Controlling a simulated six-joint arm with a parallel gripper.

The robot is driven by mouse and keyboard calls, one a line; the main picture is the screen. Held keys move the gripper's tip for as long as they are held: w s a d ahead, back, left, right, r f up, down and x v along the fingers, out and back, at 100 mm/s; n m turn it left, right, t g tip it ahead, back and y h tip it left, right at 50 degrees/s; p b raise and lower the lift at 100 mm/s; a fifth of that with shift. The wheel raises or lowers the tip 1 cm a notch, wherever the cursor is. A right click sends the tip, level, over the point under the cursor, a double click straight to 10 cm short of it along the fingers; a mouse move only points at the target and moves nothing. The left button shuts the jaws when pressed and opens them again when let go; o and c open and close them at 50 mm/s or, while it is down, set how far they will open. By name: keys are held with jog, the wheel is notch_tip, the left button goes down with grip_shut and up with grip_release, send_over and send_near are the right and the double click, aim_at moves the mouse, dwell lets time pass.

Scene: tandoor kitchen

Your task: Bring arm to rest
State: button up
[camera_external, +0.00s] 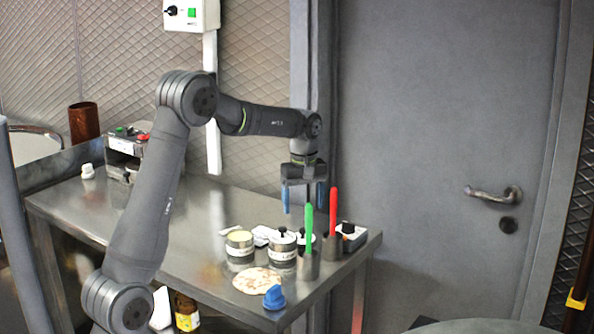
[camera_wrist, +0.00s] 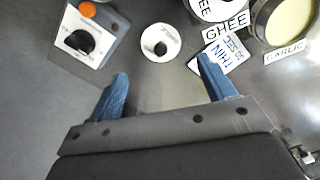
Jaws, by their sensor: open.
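My gripper (camera_external: 303,197) hangs from my arm above the back right part of the steel table (camera_external: 190,232), pointing down. In the wrist view my gripper (camera_wrist: 165,88) shows its two blue fingers spread wide with nothing between them. It is apart from the things on the table below. My arm arches up over the table from the lower left.
Under and near my gripper stand a lidded tin (camera_external: 283,251), an open tin (camera_external: 240,247), a green-handled tool (camera_external: 309,228) and a red-handled tool (camera_external: 333,210). A flatbread (camera_external: 258,281) and a blue object (camera_external: 274,297) lie in front. A control box (camera_external: 127,141) stands far left.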

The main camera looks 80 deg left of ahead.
aim_at(303, 230)
notch_tip(303, 230, down, 9)
jog(key=shift+r, duration=0.1)
notch_tip(303, 230, up, 11)
jog(key=s+d+r, duration=0.1)
jog(key=s+d, duration=0.1)
jog(key=s+d+r+m, duration=0.1)
jog(key=s+d, duration=0.1)
jog(key=d, duration=0.1)
jog(key=s+d+r+m, duration=0.1)
jog(key=s+d, duration=0.1)
jog(key=d, duration=0.1)
jog(key=shift+s+r, duration=0.3)
jog(key=s+d+r+m, duration=0.2)
jog(key=s+d, duration=0.5)
jog(key=s+a+f, duration=0.1)
jog(key=a+f, duration=0.1)
jog(key=a, duration=0.1)
jog(key=s+a+f, duration=0.1)
jog(key=a+f, duration=0.1)
jog(key=a, duration=0.2)
jog(key=s+a+f, duration=0.1)
jog(key=a+f, duration=0.2)
jog(key=shift+s+a+f, duration=0.1)
jog(key=shift+s+a, duration=0.1)
jog(key=shift+s, duration=0.1)
jog(key=shift+s+a+f, duration=0.1)
jog(key=shift+a+f, duration=0.15)
jog(key=shift+f, duration=1.25)
